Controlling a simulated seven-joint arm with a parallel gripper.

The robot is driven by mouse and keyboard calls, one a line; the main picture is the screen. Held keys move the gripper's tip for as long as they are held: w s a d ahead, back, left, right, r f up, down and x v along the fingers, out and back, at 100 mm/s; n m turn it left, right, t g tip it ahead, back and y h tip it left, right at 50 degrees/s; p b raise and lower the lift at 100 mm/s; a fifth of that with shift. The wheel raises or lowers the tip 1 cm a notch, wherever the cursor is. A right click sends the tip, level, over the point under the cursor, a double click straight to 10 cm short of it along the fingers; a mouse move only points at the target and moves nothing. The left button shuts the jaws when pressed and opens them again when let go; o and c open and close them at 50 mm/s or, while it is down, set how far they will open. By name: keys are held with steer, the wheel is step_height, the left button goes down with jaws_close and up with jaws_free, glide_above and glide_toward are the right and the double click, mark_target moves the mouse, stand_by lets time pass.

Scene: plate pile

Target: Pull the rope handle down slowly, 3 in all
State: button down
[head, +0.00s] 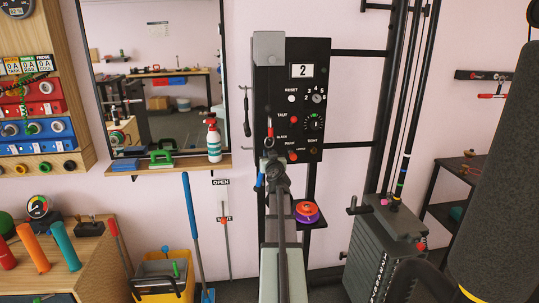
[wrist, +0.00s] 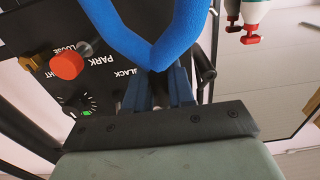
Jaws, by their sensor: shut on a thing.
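My gripper (head: 272,165) is in front of the black control panel (head: 317,130) in the head view. In the wrist view, the blue rope handle (wrist: 150,42) bends in a V whose low point lies at my gripper's fingers (wrist: 156,92). My gripper is shut on the handle; the exact contact is partly hidden. In the head view, only a small blue piece shows beside my gripper. The panel's counter (head: 302,71) reads 2. A red knob (wrist: 66,65) by the word PARK is left of the handle in the wrist view.
A weight stack (head: 372,262) with upright black bars stands right of the panel. A small shelf with purple and orange discs (head: 306,211) is close to my arm. A wall shelf with a red-and-white bottle (head: 213,140) is at left. A yellow bin (head: 163,290) stands below.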

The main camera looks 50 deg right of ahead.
mark_target(269, 138)
steer(key=shift+r, duration=1.1)
steer(key=shift+r, duration=2.45)
steer(key=shift+r, duration=1)
steer(key=shift+r, duration=1.2)
